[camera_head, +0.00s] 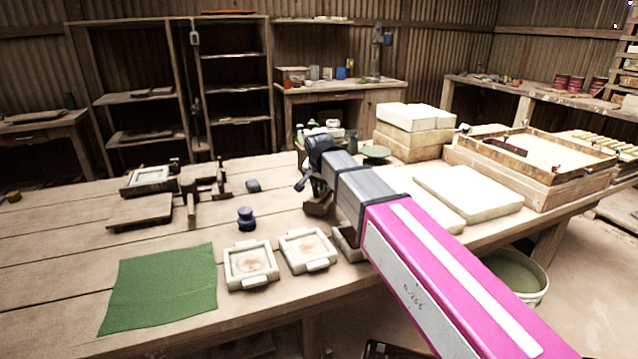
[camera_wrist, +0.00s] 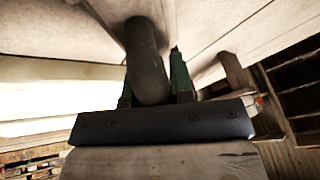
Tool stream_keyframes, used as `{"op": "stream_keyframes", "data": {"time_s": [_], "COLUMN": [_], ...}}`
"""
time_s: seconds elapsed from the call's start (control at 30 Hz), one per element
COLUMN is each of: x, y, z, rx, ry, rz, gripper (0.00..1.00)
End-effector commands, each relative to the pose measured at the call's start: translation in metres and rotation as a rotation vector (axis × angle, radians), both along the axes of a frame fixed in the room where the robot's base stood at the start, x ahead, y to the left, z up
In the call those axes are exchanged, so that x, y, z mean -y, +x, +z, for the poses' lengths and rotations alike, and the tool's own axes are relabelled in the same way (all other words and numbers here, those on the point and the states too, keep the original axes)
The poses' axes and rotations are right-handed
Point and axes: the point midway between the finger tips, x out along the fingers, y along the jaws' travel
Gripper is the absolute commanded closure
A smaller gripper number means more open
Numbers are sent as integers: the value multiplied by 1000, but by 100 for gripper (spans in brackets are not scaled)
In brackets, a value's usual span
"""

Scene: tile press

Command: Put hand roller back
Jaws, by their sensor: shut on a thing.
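My gripper (camera_head: 308,180) is over the middle of the workbench, partly hidden behind my own wrist in the head view. In the wrist view its green fingers (camera_wrist: 155,88) are shut on a dark rounded bar, which I take for the handle of the hand roller (camera_wrist: 147,50). The roller's far end is out of sight, so I cannot tell whether it touches anything. A small brown wooden piece (camera_head: 318,207) lies just below the gripper on the bench. I cannot tell whether it is the roller's rest.
A green cloth (camera_head: 160,288), two framed tile moulds (camera_head: 251,265) (camera_head: 307,250) and a dark blue jar (camera_head: 245,217) are to the left on the workbench (camera_head: 60,240). Pale slabs (camera_head: 468,192) and a sand-filled tray (camera_head: 540,185) stand right. Wooden tools (camera_head: 192,202) lie farther left.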

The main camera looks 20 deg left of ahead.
Motion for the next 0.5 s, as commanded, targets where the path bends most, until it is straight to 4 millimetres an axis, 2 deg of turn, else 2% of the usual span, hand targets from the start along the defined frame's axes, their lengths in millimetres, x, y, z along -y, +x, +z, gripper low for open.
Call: {"op": "stream_keyframes", "data": {"time_s": [0.5], "x": [0], "y": [0], "z": [-3], "rx": [0], "ry": [0], "rz": [0], "gripper": [100]}}
